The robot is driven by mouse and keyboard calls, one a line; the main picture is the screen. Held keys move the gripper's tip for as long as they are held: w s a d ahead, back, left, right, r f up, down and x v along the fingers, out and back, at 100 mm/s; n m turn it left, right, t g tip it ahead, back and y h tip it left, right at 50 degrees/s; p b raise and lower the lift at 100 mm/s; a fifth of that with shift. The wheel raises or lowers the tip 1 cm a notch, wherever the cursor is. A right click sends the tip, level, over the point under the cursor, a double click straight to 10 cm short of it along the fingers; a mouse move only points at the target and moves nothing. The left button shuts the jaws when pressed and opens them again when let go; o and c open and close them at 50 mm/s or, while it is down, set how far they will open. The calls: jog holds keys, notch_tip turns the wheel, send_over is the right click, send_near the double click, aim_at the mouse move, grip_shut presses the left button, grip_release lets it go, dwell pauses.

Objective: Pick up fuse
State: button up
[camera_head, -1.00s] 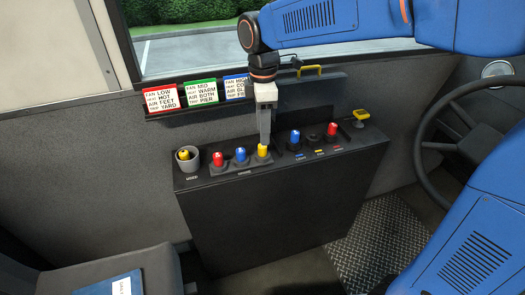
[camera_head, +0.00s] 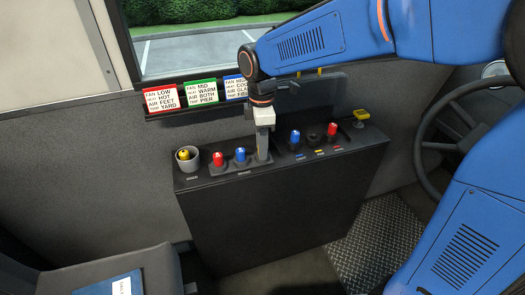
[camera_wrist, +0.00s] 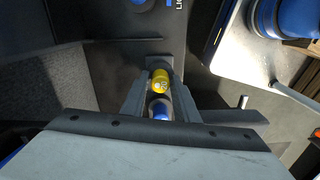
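My gripper (camera_head: 262,157) points down at the right end of a row of fuses on the black console. Its fingers hide the yellow fuse there in the head view. In the wrist view the yellow fuse (camera_wrist: 160,77) shows between the two fingertips, with the blue fuse (camera_wrist: 160,110) below it in the picture. The fingers look open, one on each side of the yellow fuse; any contact is hard to see. A red fuse (camera_head: 218,159) and the blue fuse (camera_head: 240,155) stand upright left of my gripper.
Right of my gripper stand another blue fuse (camera_head: 295,137), an empty black socket (camera_head: 313,138) and another red fuse (camera_head: 332,130). A grey cup with a yellow fuse (camera_head: 184,154) is at the left. Label cards (camera_head: 201,93) line the wall. A steering wheel (camera_head: 432,145) is at the right.

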grip_shut()
